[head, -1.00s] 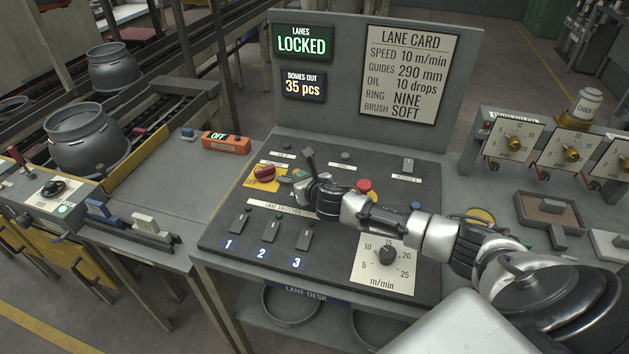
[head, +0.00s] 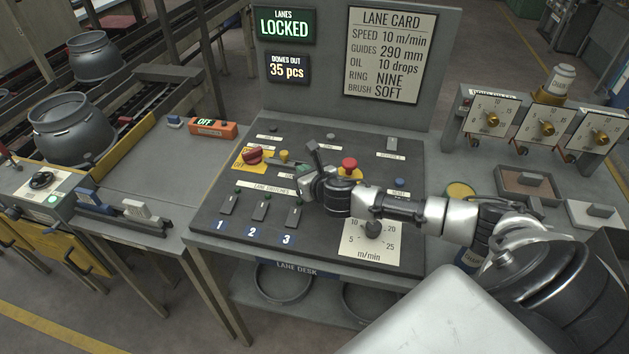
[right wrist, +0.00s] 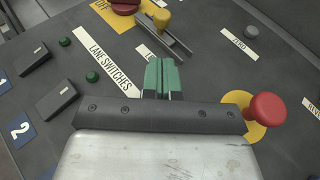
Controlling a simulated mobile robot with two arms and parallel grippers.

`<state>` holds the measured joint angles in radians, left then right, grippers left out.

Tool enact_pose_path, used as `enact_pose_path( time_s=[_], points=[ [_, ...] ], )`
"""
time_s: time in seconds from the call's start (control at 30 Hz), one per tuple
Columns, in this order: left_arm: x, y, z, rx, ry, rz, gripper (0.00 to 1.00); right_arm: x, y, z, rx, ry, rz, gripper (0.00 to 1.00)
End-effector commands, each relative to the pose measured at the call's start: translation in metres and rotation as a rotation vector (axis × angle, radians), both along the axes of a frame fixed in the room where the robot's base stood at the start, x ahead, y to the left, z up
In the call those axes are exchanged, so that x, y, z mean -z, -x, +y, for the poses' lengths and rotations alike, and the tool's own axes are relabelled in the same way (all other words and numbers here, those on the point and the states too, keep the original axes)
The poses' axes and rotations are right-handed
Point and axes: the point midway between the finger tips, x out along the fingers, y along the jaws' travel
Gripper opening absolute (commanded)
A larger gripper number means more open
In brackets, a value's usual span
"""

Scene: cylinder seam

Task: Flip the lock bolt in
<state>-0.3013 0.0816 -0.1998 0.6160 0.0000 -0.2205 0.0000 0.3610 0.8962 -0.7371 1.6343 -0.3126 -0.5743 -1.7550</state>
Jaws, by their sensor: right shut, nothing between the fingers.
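The lock bolt appears to be the yellow knob (head: 284,155) on a short metal slide, beside the red rotary switch (head: 252,156) on the lane desk panel. In the right wrist view the yellow knob (right wrist: 160,18) stands at the far end of its slide, close to the yellow OFF plate. My right gripper (head: 303,180) is shut and empty over the panel, apart from the knob. Its green fingertips (right wrist: 161,76) are just short of the slide's near end. They partly hide the slide's label. The sign (head: 284,24) reads LANES LOCKED. My left gripper is not in view.
A red mushroom button (head: 349,165) stands up close beside my right gripper; it also shows in the right wrist view (right wrist: 268,108). Three lane switches (head: 261,211) sit in front. A speed dial (head: 373,228) lies under my arm.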

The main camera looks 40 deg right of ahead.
Motion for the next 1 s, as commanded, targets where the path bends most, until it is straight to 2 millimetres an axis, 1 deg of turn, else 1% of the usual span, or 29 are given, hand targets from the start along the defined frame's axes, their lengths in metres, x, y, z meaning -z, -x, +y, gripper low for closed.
enact_pose_path(
  time_s=[0.03, 0.1, 0.17, 0.3, 0.4, 0.57, 1.0],
  points=[
    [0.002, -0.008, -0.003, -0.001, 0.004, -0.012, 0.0, -0.002, 0.009, 0.001, -0.004, 0.002, 0.0, 0.0],
    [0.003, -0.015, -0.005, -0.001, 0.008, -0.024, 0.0, -0.005, 0.019, 0.001, -0.003, 0.003, 0.001, 0.0],
    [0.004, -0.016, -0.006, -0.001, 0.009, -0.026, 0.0, -0.009, 0.027, 0.002, -0.004, 0.001, 0.001, 0.0],
    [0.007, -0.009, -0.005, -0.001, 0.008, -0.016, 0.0, -0.014, 0.042, 0.003, -0.002, 0.002, 0.001, 0.0],
    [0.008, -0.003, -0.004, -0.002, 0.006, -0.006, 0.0, -0.017, 0.047, 0.004, -0.002, 0.0, 0.0, 0.0],
    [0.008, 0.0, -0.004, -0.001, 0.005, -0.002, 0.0, -0.019, 0.05, 0.004, -0.001, 0.0, 0.0, 0.0],
    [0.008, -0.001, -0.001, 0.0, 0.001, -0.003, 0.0, -0.019, 0.05, 0.004, -0.001, 0.0, 0.0, 0.0]
  ],
)
